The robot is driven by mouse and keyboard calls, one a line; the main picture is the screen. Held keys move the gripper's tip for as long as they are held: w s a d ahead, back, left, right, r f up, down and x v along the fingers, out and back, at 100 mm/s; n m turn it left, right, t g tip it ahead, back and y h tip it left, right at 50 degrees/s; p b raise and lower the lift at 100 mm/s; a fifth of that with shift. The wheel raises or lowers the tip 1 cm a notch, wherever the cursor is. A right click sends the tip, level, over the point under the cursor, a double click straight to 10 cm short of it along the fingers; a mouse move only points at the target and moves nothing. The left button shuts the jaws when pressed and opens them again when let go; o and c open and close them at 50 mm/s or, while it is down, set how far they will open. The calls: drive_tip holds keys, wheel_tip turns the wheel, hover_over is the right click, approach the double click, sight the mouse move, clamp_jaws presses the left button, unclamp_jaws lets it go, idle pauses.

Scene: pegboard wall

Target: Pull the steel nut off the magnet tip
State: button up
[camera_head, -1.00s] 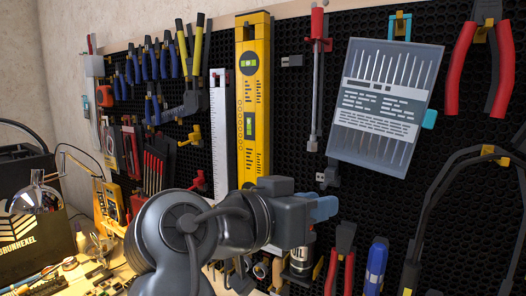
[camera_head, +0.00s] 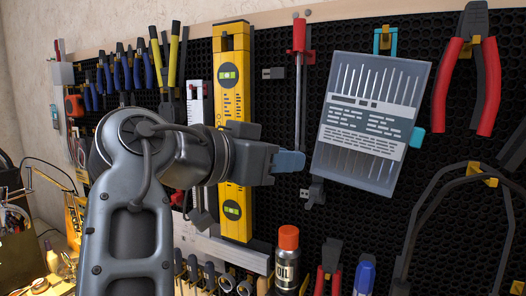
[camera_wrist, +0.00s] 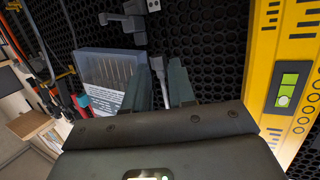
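A pickup tool with a red handle (camera_head: 299,35) and a thin steel shaft (camera_head: 298,110) hangs upright on the pegboard. My gripper (camera_head: 290,162) is at the lower end of this shaft in the head view and covers it, so the magnet tip and the steel nut are hidden there. In the wrist view my gripper (camera_wrist: 165,78) is open, its two dark fingers apart. A pale shaft end (camera_wrist: 158,68) shows in the gap between them. I cannot clearly make out the nut, or whether a finger touches it.
A yellow level (camera_head: 232,120) hangs left of the fingers, behind my wrist. A clear drill-bit case (camera_head: 372,125) hangs close on the right. A small dark block (camera_head: 314,191) sits just below. An orange-capped can (camera_head: 288,255) and pliers (camera_head: 328,265) are lower down.

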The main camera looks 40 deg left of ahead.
drive_tip(key=shift+w+d+f, duration=0.1)
drive_tip(key=shift+w+f, duration=0.05)
drive_tip(key=shift+w, duration=0.35)
clamp_jaws()
idle(0.3)
drive_tip(key=shift+f+b, duration=1.4)
drive_tip(key=shift+f, duration=0.6)
drive_tip(key=f+v, duration=0.2)
drive_tip(key=v, duration=0.7)
drive_tip(key=shift+s+r+b, duration=0.2)
drive_tip(key=shift+s+b, duration=0.1)
drive_tip(key=shift+s, duration=0.2)
